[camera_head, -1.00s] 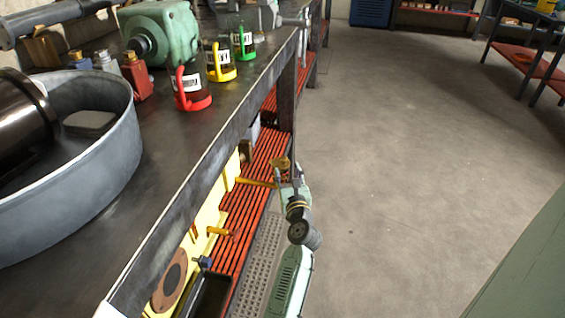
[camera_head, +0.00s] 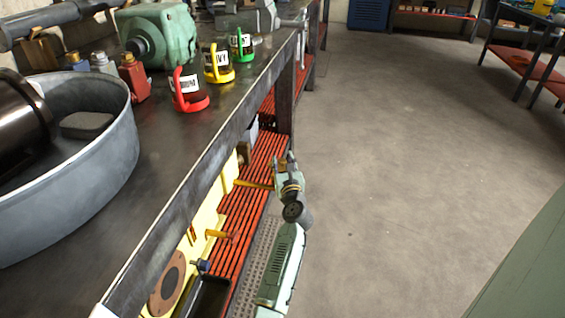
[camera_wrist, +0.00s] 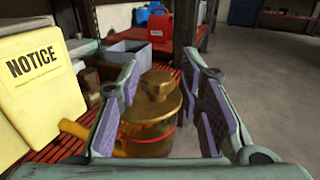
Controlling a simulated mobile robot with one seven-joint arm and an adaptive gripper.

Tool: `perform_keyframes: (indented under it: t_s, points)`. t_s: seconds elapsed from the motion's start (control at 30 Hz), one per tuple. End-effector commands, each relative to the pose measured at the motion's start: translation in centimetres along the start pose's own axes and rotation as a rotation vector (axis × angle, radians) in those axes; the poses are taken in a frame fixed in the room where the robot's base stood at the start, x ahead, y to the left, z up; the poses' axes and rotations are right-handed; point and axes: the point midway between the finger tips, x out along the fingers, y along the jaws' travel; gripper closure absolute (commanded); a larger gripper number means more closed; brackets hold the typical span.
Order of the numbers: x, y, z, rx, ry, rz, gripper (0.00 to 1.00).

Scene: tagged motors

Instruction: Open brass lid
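A round brass lid (camera_wrist: 160,98) with a raised knob shows in the wrist view, above a brass body (camera_wrist: 150,140) with a thin red ring between them. A yellow handle (camera_wrist: 85,133) runs to it from the left. My gripper (camera_wrist: 161,72) is open, one finger left of the lid and one right, with no clear grip on it. In the head view my gripper (camera_head: 284,165) is beside the bench's lower shelf, at the end of a yellow handle (camera_head: 252,184). The lid is hidden or too small to make out there.
A yellow panel marked NOTICE (camera_wrist: 38,85) stands close on the left. A grey bin (camera_wrist: 125,53) and a red can (camera_wrist: 160,25) are behind the lid. The bench top (camera_head: 200,130) overhangs the red slatted shelf (camera_head: 243,220).

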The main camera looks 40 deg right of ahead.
Motion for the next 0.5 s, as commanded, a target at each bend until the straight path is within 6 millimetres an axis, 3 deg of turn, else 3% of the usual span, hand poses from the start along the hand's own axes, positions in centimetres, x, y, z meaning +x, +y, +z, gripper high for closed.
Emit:
perform_keyframes:
  t_s: [0.4, 0.5]
  points:
    - [0.10, 0.56, -0.05, 0.000, 0.002, 0.011, 0.99]
    - [0.11, 0.65, -0.06, 0.000, 0.002, 0.013, 1.00]
